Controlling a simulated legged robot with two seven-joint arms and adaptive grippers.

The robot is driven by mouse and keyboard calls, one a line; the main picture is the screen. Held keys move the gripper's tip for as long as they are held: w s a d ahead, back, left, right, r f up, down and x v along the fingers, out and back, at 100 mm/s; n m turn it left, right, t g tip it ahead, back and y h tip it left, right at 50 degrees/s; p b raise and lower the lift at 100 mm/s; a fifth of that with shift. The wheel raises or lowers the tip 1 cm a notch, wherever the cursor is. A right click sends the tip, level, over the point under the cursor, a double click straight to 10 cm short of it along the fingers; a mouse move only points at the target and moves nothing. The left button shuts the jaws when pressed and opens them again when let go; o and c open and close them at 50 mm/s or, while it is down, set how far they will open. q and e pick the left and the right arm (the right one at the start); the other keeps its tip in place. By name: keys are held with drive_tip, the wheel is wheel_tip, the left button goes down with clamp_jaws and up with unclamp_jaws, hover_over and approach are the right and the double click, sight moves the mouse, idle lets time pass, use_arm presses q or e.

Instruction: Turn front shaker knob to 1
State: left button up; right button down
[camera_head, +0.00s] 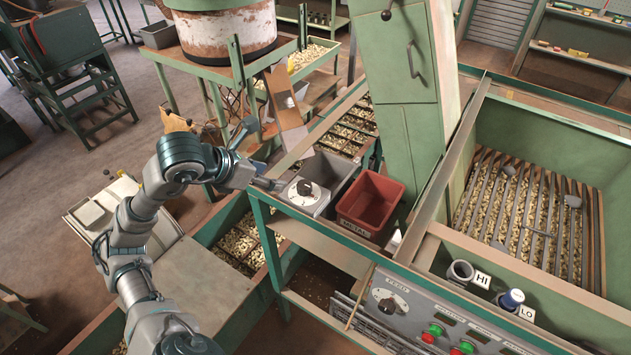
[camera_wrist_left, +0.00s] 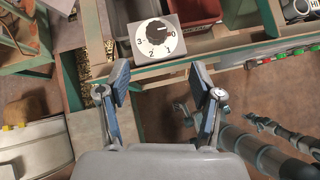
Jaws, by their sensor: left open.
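A white dial plate with a black knob (camera_wrist_left: 157,31) and printed numbers 3, 2, 1 and 0 sits on a grey box, just beyond my fingertips in the left wrist view. The knob's pointer looks turned toward the 0 side, but it is small. The same black knob (camera_head: 304,188) shows in the head view on the bench corner, left of the red bin. My left gripper (camera_wrist_left: 160,80) is open and empty, its fingers apart and short of the knob. In the head view my left gripper (camera_head: 264,183) is just left of the dial.
A red METAL bin (camera_head: 371,203) stands right of the dial. A front panel with another dial (camera_head: 389,300) and lit buttons runs along the lower right. Cups marked HI (camera_head: 460,273) and LO (camera_head: 511,300) sit above it. A green hopper (camera_head: 540,128) with nuts is at the right.

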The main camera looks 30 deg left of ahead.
use_arm(q)
drive_tip(key=p, duration=0.1)
approach(304, 184)
drive_tip(key=x, duration=0.3)
drive_tip(key=shift+w+a+f, duration=0.2)
drive_tip(key=shift+w+a, duration=0.05)
drive_tip(key=shift+a, duration=0.2)
drive_tip(key=w+d+f, duration=0.1)
drive_tip(key=w+f, duration=0.1)
drive_tip(key=w+d+f+p, duration=0.1)
drive_tip(key=w+d+f, duration=0.1)
drive_tip(key=shift+d+f, duration=0.1)
drive_tip(key=shift+f, duration=0.05)
drive_tip(key=shift+w+f, duration=0.25)
drive_tip(key=shift+w, duration=0.05)
drive_tip(key=shift+a, duration=0.35)
drive_tip(key=shift+a+f, duration=0.1)
drive_tip(key=shift+a, duration=0.2)
drive_tip(key=c, duration=0.7)
drive_tip(key=shift+s+d, duration=0.1)
drive_tip(key=shift+d, duration=0.05)
drive_tip(key=c, duration=0.4)
drive_tip(key=shift+d, duration=0.25)
drive_tip(key=shift+c, duration=0.2)
drive_tip(key=shift+a, duration=0.1)
